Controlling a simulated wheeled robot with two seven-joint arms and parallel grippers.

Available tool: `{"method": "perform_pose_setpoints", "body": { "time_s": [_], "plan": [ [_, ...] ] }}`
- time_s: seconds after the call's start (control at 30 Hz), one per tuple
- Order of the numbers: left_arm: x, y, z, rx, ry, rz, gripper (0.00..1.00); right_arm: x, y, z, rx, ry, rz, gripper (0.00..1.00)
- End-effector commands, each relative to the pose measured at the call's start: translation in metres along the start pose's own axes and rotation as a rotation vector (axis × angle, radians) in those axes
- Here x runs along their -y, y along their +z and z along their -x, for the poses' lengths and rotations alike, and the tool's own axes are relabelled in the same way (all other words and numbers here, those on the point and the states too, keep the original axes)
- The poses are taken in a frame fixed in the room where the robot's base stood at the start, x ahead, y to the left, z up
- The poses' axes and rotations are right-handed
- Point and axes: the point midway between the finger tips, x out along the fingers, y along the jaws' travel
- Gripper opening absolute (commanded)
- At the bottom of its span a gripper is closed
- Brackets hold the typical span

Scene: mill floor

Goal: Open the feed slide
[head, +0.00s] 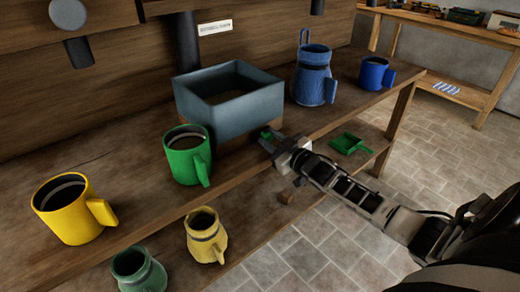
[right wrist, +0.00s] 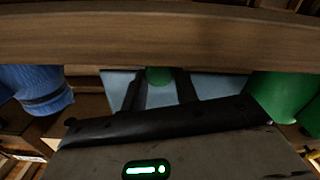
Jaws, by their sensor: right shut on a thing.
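A blue-grey open-topped square hopper (head: 232,122) stands on the wooden bench against the back boards. A small green knob (right wrist: 158,75) shows between the fingers of my right gripper (head: 268,138), low at the hopper's front right. My right gripper reaches in from the right and is shut on the knob. The hopper's blue-grey face also shows behind the fingers in the right wrist view (right wrist: 215,86). The slide plate itself cannot be made out; the gripper and hopper wall hide that area. My left gripper is out of view.
On the bench, a green mug (head: 187,155) and yellow mug (head: 74,208) stand left of the hopper; a blue jug (head: 313,80) and blue mug (head: 375,74) stand right. A lower shelf holds a yellow jug (head: 205,236), a green jug (head: 138,270) and a green scoop (head: 348,143).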

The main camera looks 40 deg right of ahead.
Motion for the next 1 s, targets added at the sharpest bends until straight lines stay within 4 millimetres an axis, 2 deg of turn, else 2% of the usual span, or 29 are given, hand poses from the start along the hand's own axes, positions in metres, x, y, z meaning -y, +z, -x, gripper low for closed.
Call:
{"method": "perform_pose_setpoints", "body": {
  "time_s": [0.3, 0.33, 0.4, 0.77, 0.87, 1.0],
  "plan": [
    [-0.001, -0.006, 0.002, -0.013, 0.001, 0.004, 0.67, -0.004, 0.001, 0.0, 0.001, 0.0, -0.001, 0.0],
    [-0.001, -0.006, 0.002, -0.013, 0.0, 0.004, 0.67, -0.004, 0.001, 0.0, 0.001, 0.0, -0.001, 0.32],
    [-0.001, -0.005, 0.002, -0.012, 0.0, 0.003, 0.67, -0.003, 0.001, 0.0, 0.001, 0.0, -0.001, 0.52],
    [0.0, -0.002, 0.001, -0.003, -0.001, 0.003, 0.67, -0.003, 0.001, 0.004, 0.001, -0.001, -0.001, 0.52],
    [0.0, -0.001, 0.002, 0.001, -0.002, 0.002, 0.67, -0.003, 0.002, 0.014, 0.003, -0.001, -0.002, 0.52],
    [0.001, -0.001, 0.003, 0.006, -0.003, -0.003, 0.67, -0.002, 0.002, 0.04, 0.005, -0.002, -0.002, 0.52]
  ]
}}
